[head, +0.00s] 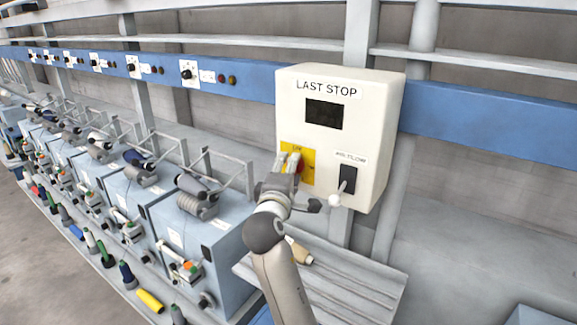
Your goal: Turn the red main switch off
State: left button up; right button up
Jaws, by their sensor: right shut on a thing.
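The red main switch (301,166) sits on a yellow plate (308,155) at the lower left of the white control box labelled LAST STOP (380,110). My right gripper (293,163) is at the switch, shut on its red handle. The fingers hide most of the handle, so its exact angle is hard to tell. My left gripper is not in view.
A slatted shelf (340,285) with a tan bobbin (300,252) lies below the box. Blue-grey spinning units (190,240) stand to the left.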

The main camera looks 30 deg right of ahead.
dwell(0.3)
jog(key=o, duration=1)
jog(key=v, duration=0.7)
jog(key=shift+s+a, duration=0.15)
jog(key=shift+a, duration=0.05)
